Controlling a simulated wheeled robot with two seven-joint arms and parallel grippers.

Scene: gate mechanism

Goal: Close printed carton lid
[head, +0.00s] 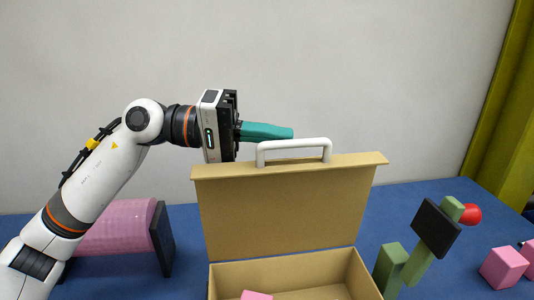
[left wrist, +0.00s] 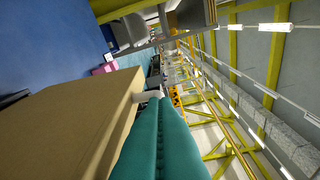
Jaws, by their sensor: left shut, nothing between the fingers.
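The tan carton (head: 290,272) stands on the blue table with its lid (head: 285,215) raised upright at the back. A white handle (head: 294,150) sits on the lid's top edge. A pink block (head: 256,295) shows inside the carton. My left gripper (head: 290,132) has teal fingers, shut and empty, just above and behind the lid's top edge, beside the handle. In the left wrist view the shut fingers (left wrist: 160,110) lie alongside the lid (left wrist: 75,125), with the white handle (left wrist: 148,97) near their tips. Whether they touch is unclear. My right gripper is not in view.
A pink cylinder (head: 118,230) with a dark end plate stands left of the carton. On the right are green blocks (head: 390,265), a tilted black plate (head: 436,228), a red ball (head: 470,213) and pink cubes (head: 503,267). Blue table (head: 405,200) shows between them.

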